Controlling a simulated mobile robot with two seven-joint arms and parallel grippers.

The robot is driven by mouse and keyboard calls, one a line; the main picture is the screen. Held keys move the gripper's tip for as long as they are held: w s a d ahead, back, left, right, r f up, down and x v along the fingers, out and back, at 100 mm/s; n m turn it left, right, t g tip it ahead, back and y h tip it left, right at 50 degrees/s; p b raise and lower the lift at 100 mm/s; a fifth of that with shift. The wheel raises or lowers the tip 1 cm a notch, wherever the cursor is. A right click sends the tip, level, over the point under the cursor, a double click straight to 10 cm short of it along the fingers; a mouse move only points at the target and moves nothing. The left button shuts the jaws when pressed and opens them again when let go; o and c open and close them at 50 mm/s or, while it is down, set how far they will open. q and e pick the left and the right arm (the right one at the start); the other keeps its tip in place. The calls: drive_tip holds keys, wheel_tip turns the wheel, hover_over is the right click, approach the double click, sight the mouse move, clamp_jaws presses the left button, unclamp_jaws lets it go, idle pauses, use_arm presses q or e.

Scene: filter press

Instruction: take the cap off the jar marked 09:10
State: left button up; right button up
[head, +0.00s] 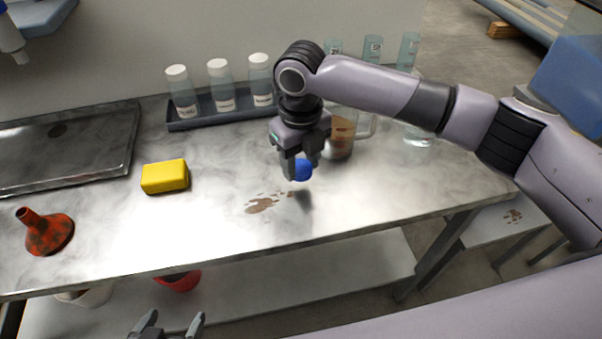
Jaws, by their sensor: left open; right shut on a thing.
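Three clear jars with white caps stand upright in a dark rack (190,124) at the back of the bench: a left jar (185,97), a middle jar (221,91) and a right jar (260,84). Their labels are too small to read, so I cannot tell which is marked 09:10. My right gripper (303,172) is shut on a small round blue thing (304,168), held above the bench in front of the rack. My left gripper (168,322) is open and empty at the bottom edge of the picture, in front of the bench.
Several more clear vessels (372,50) stand behind my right arm. A jug (342,130) with brown liquid is partly hidden by it. A yellow sponge (165,176), an orange-red funnel (46,232), a dark tray (60,150) and a brown spill (262,204) are on the bench.

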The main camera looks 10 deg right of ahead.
sight(301, 167)
drive_tip(key=shift+f, duration=2.1)
drive_tip(key=shift+f, duration=0.15)
drive_tip(key=o, duration=1.2)
